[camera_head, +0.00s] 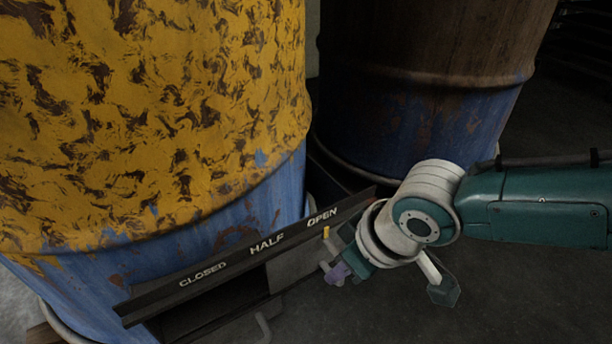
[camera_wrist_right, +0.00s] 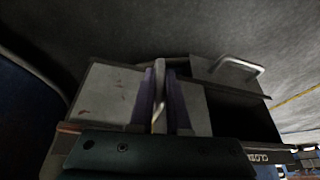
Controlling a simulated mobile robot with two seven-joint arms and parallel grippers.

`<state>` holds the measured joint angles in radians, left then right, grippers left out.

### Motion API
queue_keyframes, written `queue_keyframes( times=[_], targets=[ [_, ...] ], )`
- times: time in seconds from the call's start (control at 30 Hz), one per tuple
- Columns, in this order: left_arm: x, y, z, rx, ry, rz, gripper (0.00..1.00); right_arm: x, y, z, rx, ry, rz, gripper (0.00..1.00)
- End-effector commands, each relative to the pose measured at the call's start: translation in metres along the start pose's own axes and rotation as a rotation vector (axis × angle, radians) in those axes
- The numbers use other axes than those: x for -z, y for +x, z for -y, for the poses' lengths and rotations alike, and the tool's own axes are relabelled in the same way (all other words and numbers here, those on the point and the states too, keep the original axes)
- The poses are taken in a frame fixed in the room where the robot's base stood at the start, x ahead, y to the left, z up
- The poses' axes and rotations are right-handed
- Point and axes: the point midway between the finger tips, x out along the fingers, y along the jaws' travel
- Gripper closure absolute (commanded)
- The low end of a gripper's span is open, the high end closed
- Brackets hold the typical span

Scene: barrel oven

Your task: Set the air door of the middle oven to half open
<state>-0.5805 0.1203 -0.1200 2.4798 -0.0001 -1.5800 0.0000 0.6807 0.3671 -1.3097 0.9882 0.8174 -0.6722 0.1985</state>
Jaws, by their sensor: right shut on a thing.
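The oven (camera_head: 150,120) at the left is a barrel with flaking yellow paint over blue. A dark rail (camera_head: 190,290) at its foot reads CLOSED, HALF, OPEN from left to right. The grey sliding air door (camera_head: 295,265) has a yellow pointer (camera_head: 326,232), which stands under OPEN. A dark opening (camera_head: 215,305) shows left of the door, below CLOSED and HALF. My right gripper (camera_head: 338,272) is at the door's right part. In the right wrist view its purple fingers (camera_wrist_right: 160,100) are shut on the door's upright metal handle (camera_wrist_right: 159,75). My left gripper is out of view.
Another rusty brown and blue barrel (camera_head: 420,90) stands behind my right arm. A second bent handle (camera_head: 262,328) sticks out below the opening; it also shows on a grey panel (camera_wrist_right: 215,70) in the right wrist view. Dark floor (camera_head: 500,290) at the lower right is clear.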

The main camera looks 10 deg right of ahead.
Motion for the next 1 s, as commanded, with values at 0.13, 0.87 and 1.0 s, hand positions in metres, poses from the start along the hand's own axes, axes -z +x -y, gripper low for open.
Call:
queue_keyframes(
  times=[0.13,0.87,1.0],
  targets=[
    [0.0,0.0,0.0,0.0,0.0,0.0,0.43,0.0,0.0,0.0,-0.001,-0.001,0.001,1.0],
    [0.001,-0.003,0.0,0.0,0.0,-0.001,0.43,0.001,0.0,0.006,0.001,-0.002,0.001,1.0],
    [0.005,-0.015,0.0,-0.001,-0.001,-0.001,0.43,0.007,0.0,0.035,0.006,-0.004,0.001,1.0]
  ],
)
